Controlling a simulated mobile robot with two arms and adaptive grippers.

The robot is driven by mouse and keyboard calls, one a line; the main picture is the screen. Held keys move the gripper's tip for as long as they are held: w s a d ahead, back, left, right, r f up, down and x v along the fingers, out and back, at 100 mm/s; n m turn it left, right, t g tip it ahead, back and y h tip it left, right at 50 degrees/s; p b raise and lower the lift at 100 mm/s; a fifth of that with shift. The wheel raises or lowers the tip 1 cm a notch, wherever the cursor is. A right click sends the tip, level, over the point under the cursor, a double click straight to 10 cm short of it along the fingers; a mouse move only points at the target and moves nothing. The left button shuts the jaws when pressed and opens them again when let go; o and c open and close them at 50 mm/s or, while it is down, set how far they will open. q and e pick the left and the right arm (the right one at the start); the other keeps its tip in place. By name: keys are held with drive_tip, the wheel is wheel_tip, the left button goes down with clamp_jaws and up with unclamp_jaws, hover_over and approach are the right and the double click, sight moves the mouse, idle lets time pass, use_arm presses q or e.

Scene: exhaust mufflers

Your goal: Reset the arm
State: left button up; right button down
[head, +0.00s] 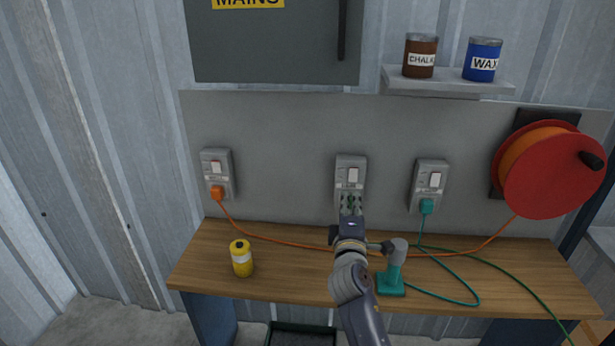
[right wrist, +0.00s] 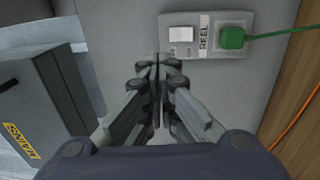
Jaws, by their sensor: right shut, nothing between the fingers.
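My right gripper (head: 350,198) is in front of the lower part of the middle wall socket (head: 350,172). In the right wrist view its fingers (right wrist: 157,62) are together with nothing between them, beside a socket labelled REEL (right wrist: 203,45). That socket has a white switch and a green plug (right wrist: 232,37) seated in it, with a green cable leading right. The plug is apart from the fingers. In the head view the gripper hides the middle socket's lower part. Whether the fingers touch the socket or panel, I cannot tell. My left gripper is not in view.
An orange plug (head: 217,192) sits in the left socket, a teal plug (head: 426,206) in the right one. The wooden bench (head: 300,283) holds a yellow can (head: 241,259), a teal tool (head: 393,272) and loose cables. A red reel (head: 552,175) hangs at right; a grey MAINS box (head: 275,45) is above.

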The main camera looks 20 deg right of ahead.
drive_tip(key=s+a+f+m+g+y, duration=0.2)
drive_tip(key=s+a+f+m+g, duration=0.15)
drive_tip(key=s+f, duration=0.45)
drive_tip(key=s+a+f+m+g+y, duration=0.3)
drive_tip(key=s+f+m, duration=0.1)
drive_tip(key=s+f, duration=0.45)
drive_tip(key=s+a+f+m+g+y, duration=0.1)
drive_tip(key=s+a+f+g+y, duration=0.2)
drive_tip(key=s+a, duration=0.5)
drive_tip(key=s+a+f+m+g+y, duration=0.1)
drive_tip(key=s+a+f+g+y, duration=0.15)
drive_tip(key=s, duration=0.85)
wheel_tip(320, 180, down, 27)
drive_tip(key=s+g, duration=0.1)
drive_tip(key=g, duration=0.1)
drive_tip(key=s+d+f+g, duration=0.1)
drive_tip(key=s+d+f, duration=0.1)
drive_tip(key=s+f, duration=1.4)
drive_tip(key=shift+s+d+h, duration=0.15)
drive_tip(key=shift+s+h, duration=0.2)
drive_tip(key=shift+s, duration=0.25)
